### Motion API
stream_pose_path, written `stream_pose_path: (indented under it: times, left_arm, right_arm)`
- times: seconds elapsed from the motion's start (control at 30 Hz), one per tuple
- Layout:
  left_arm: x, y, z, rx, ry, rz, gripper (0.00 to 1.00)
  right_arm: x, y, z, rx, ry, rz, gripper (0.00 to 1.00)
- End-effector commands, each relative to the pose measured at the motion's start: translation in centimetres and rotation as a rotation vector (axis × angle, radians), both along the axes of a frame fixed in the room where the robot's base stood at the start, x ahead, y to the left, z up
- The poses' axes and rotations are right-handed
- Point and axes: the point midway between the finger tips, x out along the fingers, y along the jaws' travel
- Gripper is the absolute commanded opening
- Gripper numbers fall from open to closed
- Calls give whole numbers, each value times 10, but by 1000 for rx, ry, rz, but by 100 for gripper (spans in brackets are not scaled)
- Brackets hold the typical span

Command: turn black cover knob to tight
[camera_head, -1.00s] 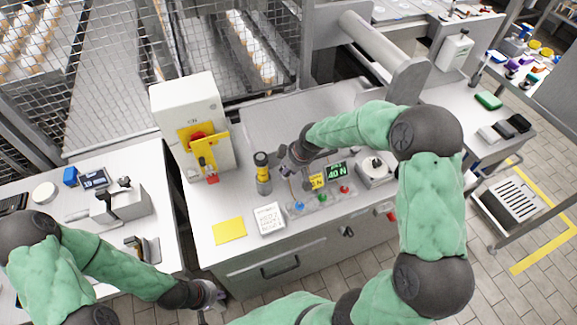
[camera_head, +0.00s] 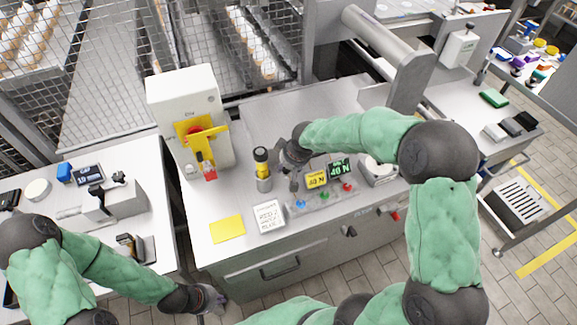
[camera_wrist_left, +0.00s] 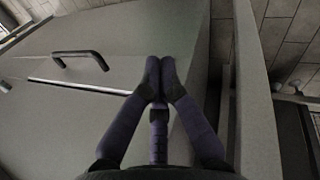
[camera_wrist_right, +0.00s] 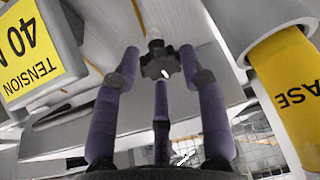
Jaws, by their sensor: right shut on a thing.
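The black cover knob (camera_wrist_right: 160,62) is a small lobed black knob, seen between the fingertips in the right wrist view. My right gripper (camera_wrist_right: 160,66) is shut on it, with one finger on either side. In the head view my right gripper (camera_head: 292,182) reaches down onto the bench behind the button panel, and its own wrist and fingers hide the knob. My left gripper (camera_wrist_left: 160,80) is shut and empty, its fingertips together. In the head view it (camera_head: 216,300) is low in front of the bench, apart from everything on it.
Colored buttons (camera_head: 324,195) lie in front.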

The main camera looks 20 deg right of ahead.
Motion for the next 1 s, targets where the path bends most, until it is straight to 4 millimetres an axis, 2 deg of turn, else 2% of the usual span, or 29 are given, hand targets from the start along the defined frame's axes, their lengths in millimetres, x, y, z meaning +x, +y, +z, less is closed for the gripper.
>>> stream_pose_path:
  times: [0.27,0.3,0.33,0.77,1.0]
  left_arm:
    - [0,0,0,0,0,0,0]
    - [0,0,0,0,0,0,0]
    - [0,0,0,0,0,0,0]
    - [0,0,0,0,0,0,0]
    - [0,0,0,0,0,0,0]
  right_arm:
    - [-1,3,-2,4,3,1,10]
    - [-1,3,-2,4,3,1,54]
    - [-1,2,-2,4,3,1,62]
    - [-2,0,5,1,-1,-1,64]
    - [-15,-1,40,1,-5,-1,64]
